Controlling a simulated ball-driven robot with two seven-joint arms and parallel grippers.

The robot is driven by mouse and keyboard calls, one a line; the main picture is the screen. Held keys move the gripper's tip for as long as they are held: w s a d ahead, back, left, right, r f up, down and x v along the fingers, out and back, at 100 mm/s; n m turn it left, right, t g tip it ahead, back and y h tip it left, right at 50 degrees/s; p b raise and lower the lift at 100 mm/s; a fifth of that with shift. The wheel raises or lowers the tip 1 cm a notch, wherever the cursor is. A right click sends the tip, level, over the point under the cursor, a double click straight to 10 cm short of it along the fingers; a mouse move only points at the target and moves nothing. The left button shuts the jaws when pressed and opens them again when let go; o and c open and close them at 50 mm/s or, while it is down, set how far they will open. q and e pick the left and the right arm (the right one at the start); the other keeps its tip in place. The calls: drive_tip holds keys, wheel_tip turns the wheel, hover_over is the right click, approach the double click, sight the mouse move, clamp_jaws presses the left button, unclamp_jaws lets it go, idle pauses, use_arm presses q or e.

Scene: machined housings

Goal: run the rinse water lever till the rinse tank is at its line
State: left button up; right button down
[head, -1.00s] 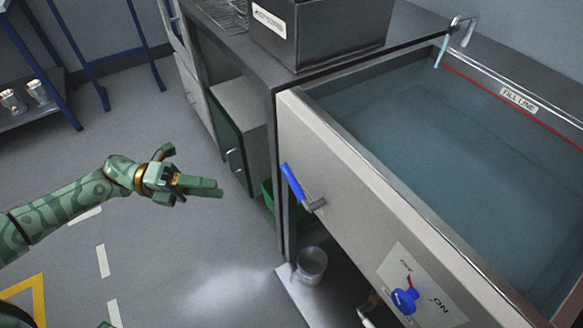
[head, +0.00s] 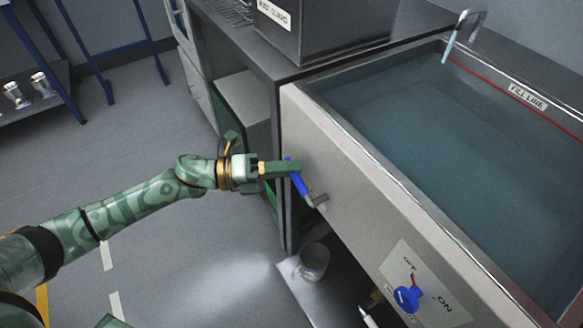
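The rinse tank (head: 375,165) is a grey-walled basin on the right, holding bluish water (head: 450,150). A red line (head: 480,78) with a "FILL LINE" label (head: 527,96) runs along its far inner wall; the water surface looks below it. A pale blue stream (head: 449,47) hangs from the spout (head: 468,22). The blue-handled lever (head: 300,184) on the tank's front leans up and left. My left gripper (head: 287,168) is at the handle, its fingers overlapping it; whether they are closed on it is unclear. My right gripper is not in view.
A blue knob (head: 407,298) with a red pointer sits on an ON/OFF plate (head: 441,290) lower on the front. A dark box (head: 335,25) sits on the counter behind. The floor at left is open.

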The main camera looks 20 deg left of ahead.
use_arm(q)
drive_tip(key=shift+w+d, duration=0.15)
drive_tip(key=shift+d, duration=0.2)
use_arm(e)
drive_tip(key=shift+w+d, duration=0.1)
